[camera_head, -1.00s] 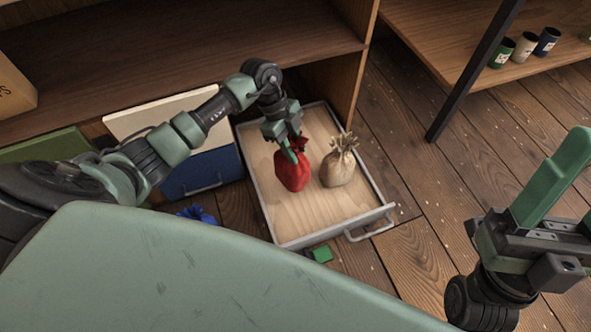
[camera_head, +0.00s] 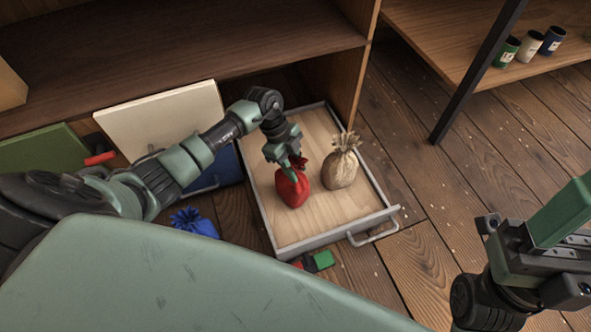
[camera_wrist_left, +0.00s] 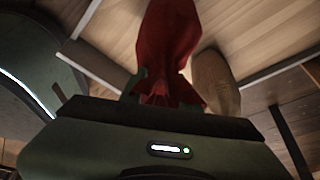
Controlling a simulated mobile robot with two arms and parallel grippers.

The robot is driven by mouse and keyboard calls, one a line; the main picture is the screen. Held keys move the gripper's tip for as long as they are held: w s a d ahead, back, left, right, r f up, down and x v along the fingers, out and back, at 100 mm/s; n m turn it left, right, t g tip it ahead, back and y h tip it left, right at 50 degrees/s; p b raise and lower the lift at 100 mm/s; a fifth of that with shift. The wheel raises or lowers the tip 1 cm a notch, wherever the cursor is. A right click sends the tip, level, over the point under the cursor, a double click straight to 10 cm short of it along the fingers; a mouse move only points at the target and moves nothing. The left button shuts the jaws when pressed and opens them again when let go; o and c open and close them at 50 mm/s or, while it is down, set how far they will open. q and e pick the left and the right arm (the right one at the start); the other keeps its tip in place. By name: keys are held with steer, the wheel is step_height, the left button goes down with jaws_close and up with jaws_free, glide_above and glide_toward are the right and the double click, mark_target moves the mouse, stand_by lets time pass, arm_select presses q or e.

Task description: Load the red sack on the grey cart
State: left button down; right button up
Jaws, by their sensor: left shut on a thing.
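The red sack (camera_head: 294,189) is in or just above the open drawer (camera_head: 315,227), left of a tan sack. I cannot tell whether it still touches the drawer floor. My left gripper (camera_head: 289,166) is shut on its gathered neck from above. The left wrist view shows the red sack (camera_wrist_left: 168,40) hanging from the jaws, its neck between them. My right gripper (camera_head: 545,225) is at the lower right, away from the sacks; its jaw gap is unclear. I see no grey cart in these views.
The tan sack (camera_head: 341,169) stands close to the red one. A blue sack (camera_head: 194,222) and a green block (camera_head: 323,260) lie on the floor near the drawer. A shelf (camera_head: 180,45) rises behind. Cans (camera_head: 530,46) stand on another shelf. Wooden floor (camera_head: 440,200) to the right is clear.

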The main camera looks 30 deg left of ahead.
arm_select(q)
steer(key=shift+r, duration=0.15)
steer(key=c, duration=1)
jaws_free()
steer(key=shift+c, duration=0.2)
